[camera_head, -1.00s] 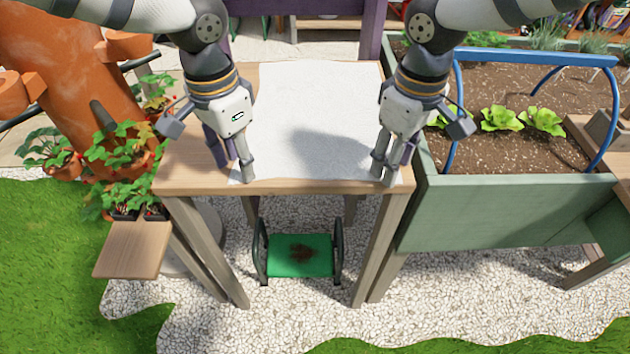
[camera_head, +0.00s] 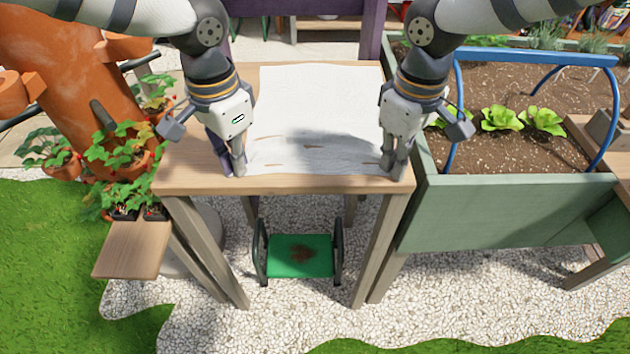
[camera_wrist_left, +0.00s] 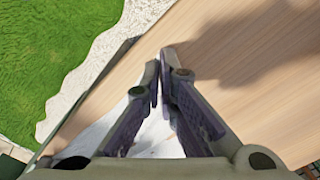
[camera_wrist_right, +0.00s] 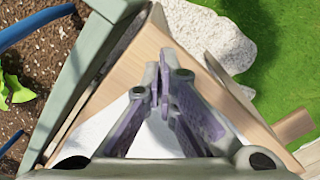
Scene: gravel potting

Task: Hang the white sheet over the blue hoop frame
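The white sheet (camera_head: 315,105) lies on the wooden table, lightly wrinkled, with small brown patches showing near its front edge. The blue hoop frame (camera_head: 540,58) arches over the green planter bed to the right, with no sheet on it. My left gripper (camera_head: 238,170) is at the sheet's front left corner. In the left wrist view its fingertips (camera_wrist_left: 160,88) are nearly together, with white cloth between the fingers. My right gripper (camera_head: 388,170) is at the front right corner. In the right wrist view its fingertips (camera_wrist_right: 160,90) are also nearly together over white cloth. The pinched cloth is mostly hidden.
The green planter (camera_head: 500,215) with soil and lettuces (camera_head: 500,118) adjoins the table (camera_head: 285,186) on the right. Potted strawberry plants (camera_head: 120,160) and a terracotta planter (camera_head: 70,70) stand left. A green kneeler (camera_head: 300,255) sits under the table.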

